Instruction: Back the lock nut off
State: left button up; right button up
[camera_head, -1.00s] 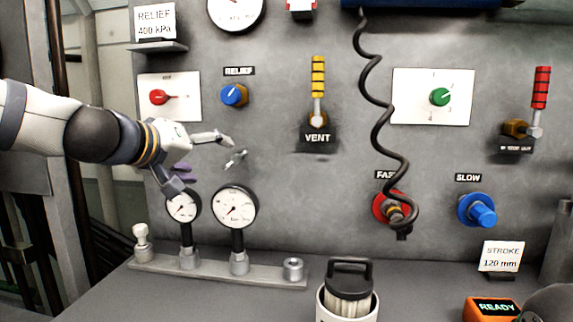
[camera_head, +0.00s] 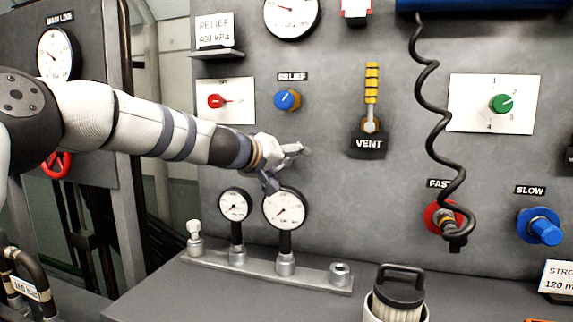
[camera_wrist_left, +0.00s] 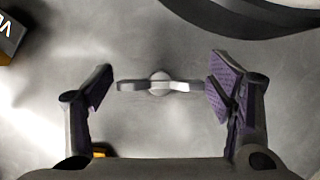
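A small grey wing-shaped nut (camera_wrist_left: 160,85) with a round hub and two flat wings sits on the grey panel in the left wrist view. I take it for the lock nut. My left gripper (camera_wrist_left: 158,90) is open, with one purple-padded finger on each side of the nut. There is a gap to the left finger; the right wing tip is close to the right pad, and I cannot tell if they touch. In the head view my left gripper (camera_head: 290,167) is at the panel below the blue RELIEF knob (camera_head: 287,100), largely hiding the nut. My right gripper is not in view.
Two gauges, the nearer one (camera_head: 285,208) just below my left gripper, stand on a metal rail (camera_head: 262,277). The VENT lever (camera_head: 371,95) and a hanging coiled cable (camera_head: 436,120) are to the right. A red knob (camera_head: 215,101) is at upper left.

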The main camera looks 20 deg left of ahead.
pick_arm(q)
jog(key=c, duration=0.8)
jog(key=shift+c, duration=0.2)
jog(key=shift+a+f+n+h, duration=0.15)
jog(key=shift+n+h, duration=0.25)
jog(key=shift+n, duration=0.4)
jog(key=shift+w+f+n+t+h+b, duration=0.1)
jog(key=shift+n+t+h+b, duration=0.45)
jog(key=shift+n, duration=0.35)
jog(key=shift+n+h+b, duration=0.25)
jog(key=shift+n+b, duration=0.1)
jog(key=shift+n, duration=0.25)
jog(key=shift+r+n+t+b, duration=0.2)
jog(key=shift+n+t+b, duration=0.1)
jog(key=shift+n, duration=0.2)
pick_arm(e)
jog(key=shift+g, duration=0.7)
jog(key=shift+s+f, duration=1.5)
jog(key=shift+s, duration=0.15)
pick_arm(q)
jog(key=shift+r, duration=0.1)
